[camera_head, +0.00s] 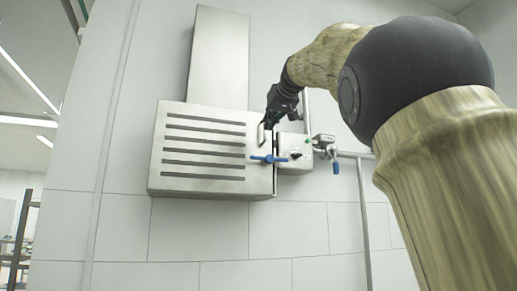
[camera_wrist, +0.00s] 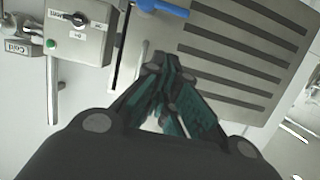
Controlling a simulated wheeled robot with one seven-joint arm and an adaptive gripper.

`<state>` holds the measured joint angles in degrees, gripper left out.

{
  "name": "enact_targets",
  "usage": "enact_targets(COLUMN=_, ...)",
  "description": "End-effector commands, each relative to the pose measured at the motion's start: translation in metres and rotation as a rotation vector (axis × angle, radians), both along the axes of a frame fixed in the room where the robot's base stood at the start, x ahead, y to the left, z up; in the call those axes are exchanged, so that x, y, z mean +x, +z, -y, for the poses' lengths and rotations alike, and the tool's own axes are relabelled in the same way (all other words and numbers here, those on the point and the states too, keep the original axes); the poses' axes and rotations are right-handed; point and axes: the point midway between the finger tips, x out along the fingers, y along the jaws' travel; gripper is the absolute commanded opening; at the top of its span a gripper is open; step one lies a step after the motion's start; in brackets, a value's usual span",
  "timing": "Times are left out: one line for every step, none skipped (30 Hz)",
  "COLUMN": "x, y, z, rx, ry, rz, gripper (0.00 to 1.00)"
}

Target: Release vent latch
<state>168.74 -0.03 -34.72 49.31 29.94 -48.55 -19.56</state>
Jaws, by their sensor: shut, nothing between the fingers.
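The vent (camera_head: 200,112) is a metal box with several dark slots, fixed high on the wall; its slotted face also shows in the wrist view (camera_wrist: 245,50). A blue latch handle (camera_head: 268,158) lies sideways at the vent's lower right edge, and it shows at the top of the wrist view (camera_wrist: 165,8). A metal pull handle (camera_head: 261,134) stands upright above the latch. My gripper (camera_head: 268,122) is shut and empty, just above the latch, near the pull handle. In the wrist view its fingertips (camera_wrist: 165,62) meet in front of the vent's edge; contact cannot be told.
A grey control box (camera_head: 295,150) with a black knob and a green button stands close to the vent's right side. A pipe with a blue valve handle (camera_head: 336,167) is further right. A duct (camera_head: 218,55) rises from the vent. The wall below is clear.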

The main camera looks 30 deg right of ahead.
Motion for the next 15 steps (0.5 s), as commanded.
enact_targets(x=-0.005, y=0.005, z=-0.001, rx=-0.002, ry=0.002, rz=0.004, gripper=0.00)
enact_targets(x=-0.007, y=0.008, z=-0.001, rx=-0.004, ry=0.003, rz=0.005, gripper=0.00)
enact_targets(x=-0.009, y=0.009, z=-0.001, rx=-0.004, ry=0.003, rz=0.006, gripper=0.00)
enact_targets(x=-0.010, y=0.010, z=0.000, rx=-0.004, ry=0.002, rz=0.007, gripper=0.00)
enact_targets(x=-0.011, y=0.010, z=0.001, rx=-0.004, ry=0.000, rz=0.007, gripper=0.00)
enact_targets(x=-0.012, y=0.010, z=0.003, rx=-0.004, ry=-0.002, rz=0.007, gripper=0.00)
enact_targets(x=-0.013, y=0.010, z=0.004, rx=-0.004, ry=-0.005, rz=0.007, gripper=0.00)
enact_targets(x=-0.014, y=0.010, z=0.005, rx=-0.004, ry=-0.007, rz=0.007, gripper=0.00)
enact_targets(x=-0.015, y=0.010, z=0.007, rx=-0.004, ry=-0.008, rz=0.007, gripper=0.00)
enact_targets(x=-0.015, y=0.010, z=0.008, rx=-0.004, ry=-0.009, rz=0.007, gripper=0.00)
enact_targets(x=-0.015, y=0.010, z=0.008, rx=-0.004, ry=-0.010, rz=0.007, gripper=0.00)
enact_targets(x=-0.015, y=0.010, z=0.009, rx=-0.004, ry=-0.011, rz=0.007, gripper=0.00)
enact_targets(x=-0.015, y=0.010, z=0.009, rx=-0.004, ry=-0.011, rz=0.007, gripper=0.00)
enact_targets(x=-0.014, y=0.010, z=0.009, rx=-0.003, ry=-0.011, rz=0.006, gripper=0.00)
enact_targets(x=-0.013, y=0.010, z=0.009, rx=-0.003, ry=-0.010, rz=0.006, gripper=0.00)
